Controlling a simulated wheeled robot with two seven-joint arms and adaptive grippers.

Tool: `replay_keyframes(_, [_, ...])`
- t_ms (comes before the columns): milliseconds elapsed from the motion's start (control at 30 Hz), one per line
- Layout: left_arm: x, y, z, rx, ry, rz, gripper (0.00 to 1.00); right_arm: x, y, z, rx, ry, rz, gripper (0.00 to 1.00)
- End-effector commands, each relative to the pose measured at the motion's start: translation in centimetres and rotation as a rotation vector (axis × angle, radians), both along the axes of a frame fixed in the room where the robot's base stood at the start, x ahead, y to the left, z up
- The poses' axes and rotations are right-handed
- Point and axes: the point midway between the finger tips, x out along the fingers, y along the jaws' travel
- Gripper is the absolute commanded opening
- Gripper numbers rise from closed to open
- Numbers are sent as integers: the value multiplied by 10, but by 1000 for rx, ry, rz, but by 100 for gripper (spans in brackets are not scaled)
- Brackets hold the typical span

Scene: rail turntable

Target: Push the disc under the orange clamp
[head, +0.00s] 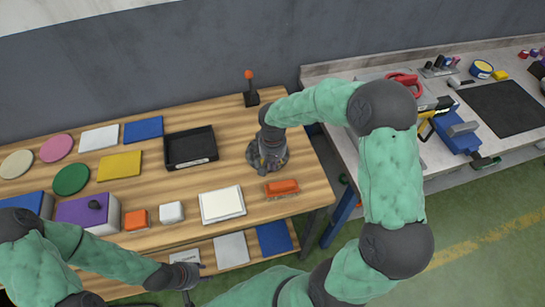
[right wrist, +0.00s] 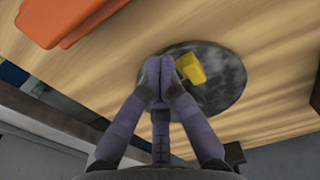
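The disc (right wrist: 222,85) is dark, mottled grey and round, with a yellow block (right wrist: 190,68) on it. In the head view the disc (head: 281,159) lies near the right end of the wooden table, partly hidden by my right gripper (head: 270,160). In the right wrist view my right gripper (right wrist: 160,72) has its fingers together over the disc's left part; whether they touch it is unclear. A black stand with an orange knob (head: 249,75), perhaps the clamp, is behind the disc. An orange piece (head: 282,188) lies in front. My left gripper (head: 187,275) is low at the front, its fingers unclear.
A black tray (head: 190,163) and a white square piece (head: 222,205) lie left of the disc on the wooden table (head: 230,122). Several coloured plates and blocks fill its left half. A grey bench (head: 347,148) with tools is on the right.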

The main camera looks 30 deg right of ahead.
Motion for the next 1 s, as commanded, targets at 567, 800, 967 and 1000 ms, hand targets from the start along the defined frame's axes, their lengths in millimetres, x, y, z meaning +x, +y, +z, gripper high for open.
replay_keyframes(567, [0,0,-10,0,0,0,40,39,-11,-10,0,-3,-1,0])
replay_keyframes(800, [0,0,-9,0,0,0,40,39,-11,-10,0,-2,-1,0])
replay_keyframes(967, [0,0,-8,0,0,0,40,50,-14,-9,0,-2,-1,0])
replay_keyframes(1000, [0,0,-7,0,0,0,40,55,-15,-10,-1,-2,-1,0])
